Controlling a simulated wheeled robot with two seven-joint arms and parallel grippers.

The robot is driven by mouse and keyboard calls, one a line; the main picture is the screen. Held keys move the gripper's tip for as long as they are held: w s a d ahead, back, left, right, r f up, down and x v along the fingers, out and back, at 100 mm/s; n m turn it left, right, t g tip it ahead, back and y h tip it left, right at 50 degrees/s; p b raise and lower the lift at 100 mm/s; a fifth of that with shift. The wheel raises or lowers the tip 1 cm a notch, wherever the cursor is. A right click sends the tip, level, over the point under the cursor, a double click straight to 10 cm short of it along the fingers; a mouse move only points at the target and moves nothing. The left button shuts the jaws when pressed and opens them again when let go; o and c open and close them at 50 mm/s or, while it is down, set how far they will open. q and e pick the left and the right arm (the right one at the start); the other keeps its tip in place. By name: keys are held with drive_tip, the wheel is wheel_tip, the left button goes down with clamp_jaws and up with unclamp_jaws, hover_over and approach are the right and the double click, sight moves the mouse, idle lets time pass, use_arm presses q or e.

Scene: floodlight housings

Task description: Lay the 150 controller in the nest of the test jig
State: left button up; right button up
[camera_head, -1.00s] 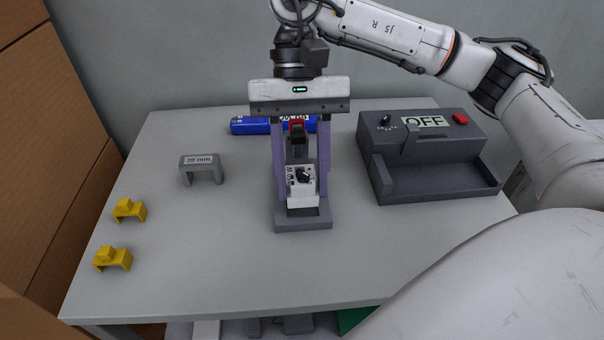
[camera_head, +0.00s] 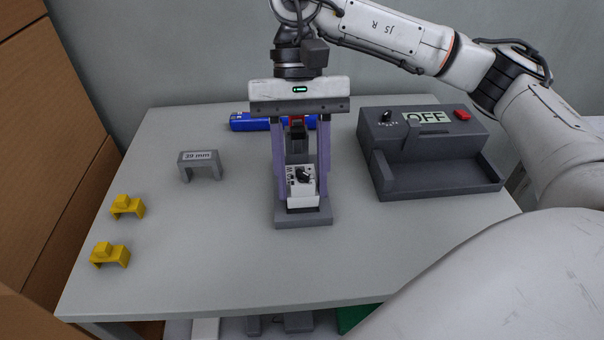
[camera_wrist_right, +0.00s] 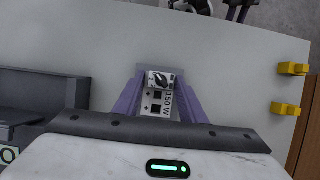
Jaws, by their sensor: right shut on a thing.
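The 150 controller (camera_head: 302,184) is a small white block with a black knob, standing in a grey holder (camera_head: 304,219) at mid-table. In the right wrist view its face reads "150 W" (camera_wrist_right: 158,101). My right gripper (camera_head: 301,188), with purple fingers, points down and is shut on the controller, one finger on each side. It also shows in the right wrist view (camera_wrist_right: 162,97). The test jig (camera_head: 412,168) is a dark grey box to the right, with an "OFF" display, a black switch and a red button. Its low front recess looks empty. My left gripper is not seen.
A blue object (camera_head: 243,122) lies behind the gripper, partly hidden. A grey "39 mm" bridge-shaped gauge (camera_head: 200,163) stands to the left. Two yellow pieces (camera_head: 126,206) (camera_head: 110,254) lie near the left edge. The front of the table is clear.

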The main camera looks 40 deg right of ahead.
drive_tip(key=shift+f+b, duration=0.95)
drive_tip(key=shift+f, duration=0.1)
idle(0.4)
drive_tip(key=o, duration=1.2)
